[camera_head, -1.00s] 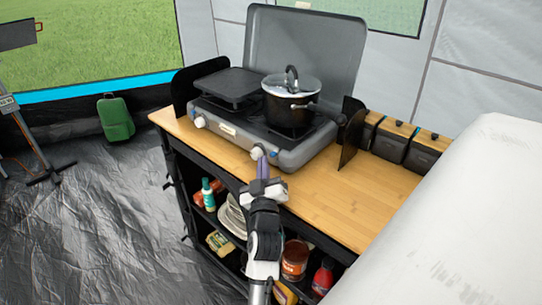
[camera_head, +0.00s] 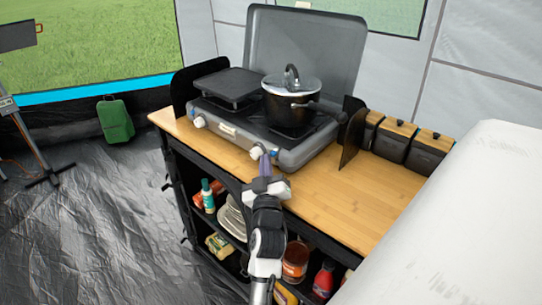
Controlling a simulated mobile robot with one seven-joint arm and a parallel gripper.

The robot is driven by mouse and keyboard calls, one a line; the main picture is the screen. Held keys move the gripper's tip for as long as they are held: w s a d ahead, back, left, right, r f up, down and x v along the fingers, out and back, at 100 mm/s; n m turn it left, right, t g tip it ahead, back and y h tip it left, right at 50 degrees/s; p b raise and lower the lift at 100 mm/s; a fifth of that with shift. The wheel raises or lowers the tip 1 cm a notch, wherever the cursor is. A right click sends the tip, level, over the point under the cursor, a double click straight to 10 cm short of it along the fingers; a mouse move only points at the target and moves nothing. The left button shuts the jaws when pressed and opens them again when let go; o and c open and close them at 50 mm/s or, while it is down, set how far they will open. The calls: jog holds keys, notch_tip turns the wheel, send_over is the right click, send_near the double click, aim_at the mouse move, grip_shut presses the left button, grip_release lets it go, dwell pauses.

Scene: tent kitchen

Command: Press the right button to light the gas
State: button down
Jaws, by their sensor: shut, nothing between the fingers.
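A grey camping stove (camera_head: 225,134) with its lid raised stands on the wooden counter. Its front has a white left knob (camera_head: 199,122) and a white right knob (camera_head: 257,152). A small blue spot, possibly a button, shows beside the left knob; the right button itself I cannot make out, as my fingers are in front of that area. My gripper (camera_head: 265,164) is shut and empty, with its fingertips just right of the right knob at the stove's front. I cannot tell whether they touch the stove. A black pot (camera_head: 291,108) with a lid sits on the right burner.
A griddle plate (camera_head: 233,86) covers the left burner. Dark wind shields stand at both sides of the stove. Several black boxes with wooden lids (camera_head: 394,140) stand at the counter's back right. The wooden counter (camera_head: 330,195) is clear at right front. Shelves below hold plates and jars.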

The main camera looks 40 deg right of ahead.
jog(key=shift+d+b, duration=0.55)
dwell(0.7)
jog(key=shift+a+f, duration=0.1)
jog(key=shift+a, duration=0.05)
jog(key=shift+s+a+p, duration=0.15)
jog(key=shift+a+p, duration=0.2)
jog(key=shift+a, duration=0.35)
jog(key=shift+s+a+p, duration=0.15)
jog(key=shift+a+p, duration=1.95)
jog(key=shift+a, duration=0.45)
